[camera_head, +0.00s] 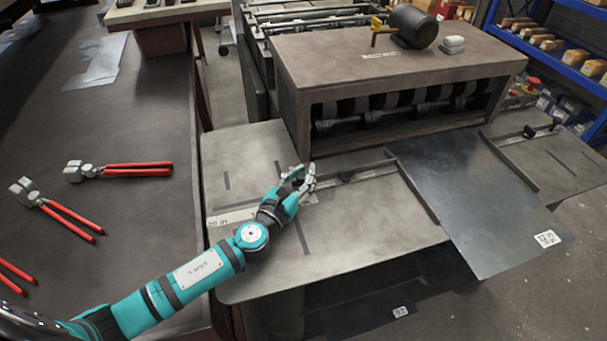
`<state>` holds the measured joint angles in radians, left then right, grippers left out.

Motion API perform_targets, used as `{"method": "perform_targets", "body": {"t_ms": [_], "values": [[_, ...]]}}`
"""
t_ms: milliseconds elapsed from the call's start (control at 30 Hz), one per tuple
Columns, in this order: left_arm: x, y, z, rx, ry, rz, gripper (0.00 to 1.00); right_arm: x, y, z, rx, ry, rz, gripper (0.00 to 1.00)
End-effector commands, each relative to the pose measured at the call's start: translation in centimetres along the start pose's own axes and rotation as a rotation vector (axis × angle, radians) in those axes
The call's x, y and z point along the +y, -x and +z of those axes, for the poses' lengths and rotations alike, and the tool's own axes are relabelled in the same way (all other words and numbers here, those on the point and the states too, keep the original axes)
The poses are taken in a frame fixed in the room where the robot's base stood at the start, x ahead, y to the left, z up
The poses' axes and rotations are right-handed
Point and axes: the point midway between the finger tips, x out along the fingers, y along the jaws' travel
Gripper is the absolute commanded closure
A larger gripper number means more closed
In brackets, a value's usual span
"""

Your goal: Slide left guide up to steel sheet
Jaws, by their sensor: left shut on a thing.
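The steel sheet (470,200) lies flat across the machine's front table, with its front part hanging past the edge and a white label on its near corner. The left guide (415,192) is a dark rail along the sheet's left edge, with a bar reaching left and a black knob (347,177) on it. The gap between rail and sheet is too small to tell whether they touch. My left gripper (305,180) is shut on the left end of the guide's bar, and its fingers hide that end. My right gripper is not in view.
The roller machine (390,65) stands behind the table, with a dark cylinder (412,27) on top. Another guide (530,131) sits right of the sheet. A bench at left (110,230) holds red-handled tools (120,170). The table (340,235) is clear in front of the bar.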

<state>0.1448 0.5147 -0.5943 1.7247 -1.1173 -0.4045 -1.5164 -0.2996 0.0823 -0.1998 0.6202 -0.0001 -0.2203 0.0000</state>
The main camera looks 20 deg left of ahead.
Motion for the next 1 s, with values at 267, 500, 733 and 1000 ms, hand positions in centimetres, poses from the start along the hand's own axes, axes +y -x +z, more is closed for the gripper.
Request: {"method": "perform_targets", "body": {"t_ms": [267,500,733,1000], "values": [[-0.5,0.3,-0.5,0.009,0.004,-0.011,1.0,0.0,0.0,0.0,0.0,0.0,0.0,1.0],[-1.3,-0.3,-0.5,0.01,0.006,-0.014,1.0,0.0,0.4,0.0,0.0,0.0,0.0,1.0],[-1.3,-0.3,-0.5,0.01,0.008,-0.016,0.91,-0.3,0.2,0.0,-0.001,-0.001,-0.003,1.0],[-1.3,-0.3,-0.6,0.01,0.007,-0.015,0.56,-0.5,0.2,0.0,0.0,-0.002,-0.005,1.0]]}}
